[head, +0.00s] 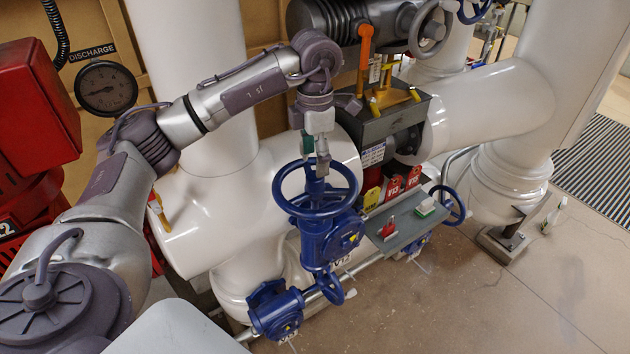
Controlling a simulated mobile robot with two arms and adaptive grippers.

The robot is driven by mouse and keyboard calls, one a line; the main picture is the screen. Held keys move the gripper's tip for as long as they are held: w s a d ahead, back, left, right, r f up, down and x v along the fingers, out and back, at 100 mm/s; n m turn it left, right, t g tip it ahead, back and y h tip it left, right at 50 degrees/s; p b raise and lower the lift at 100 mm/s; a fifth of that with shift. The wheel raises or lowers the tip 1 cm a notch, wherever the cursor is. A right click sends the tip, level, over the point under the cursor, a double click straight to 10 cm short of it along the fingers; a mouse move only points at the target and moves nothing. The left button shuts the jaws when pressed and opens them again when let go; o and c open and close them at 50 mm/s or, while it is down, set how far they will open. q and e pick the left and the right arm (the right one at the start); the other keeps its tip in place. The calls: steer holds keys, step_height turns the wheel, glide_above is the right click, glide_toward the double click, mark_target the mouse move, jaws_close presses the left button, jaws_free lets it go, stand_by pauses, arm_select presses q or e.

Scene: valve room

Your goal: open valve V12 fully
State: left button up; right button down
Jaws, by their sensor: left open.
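Valve V12 (330,237) is a blue valve with a label reading V12 below its body, near the middle of the head view. Its blue handwheel (349,200) sits on top and faces upward. My left gripper (315,157) points down over the handwheel from above, with its fingers near the far rim and hub. It is open, and nothing shows between the fingers. I cannot tell whether the fingers touch the wheel. My right gripper is not in view.
Another blue valve (275,310) sits low in front. A grey shelf (408,228) with red and green-white pieces, and red and yellow tags (393,188), lie right of V12. A grey tool box (385,122) stands behind.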

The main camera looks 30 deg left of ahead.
mark_target(315, 179)
arm_select(q)
steer(key=m, duration=0.5)
steer(key=shift+b, duration=0.3)
steer(key=m, duration=0.4)
steer(key=shift+m+b, duration=0.3)
steer(key=m, duration=0.5)
steer(key=shift+b, duration=0.3)
steer(key=m, duration=0.5)
steer(key=shift+f, duration=0.1)
steer(key=shift+f+b, duration=2.5)
steer(key=shift+f, duration=0.7)
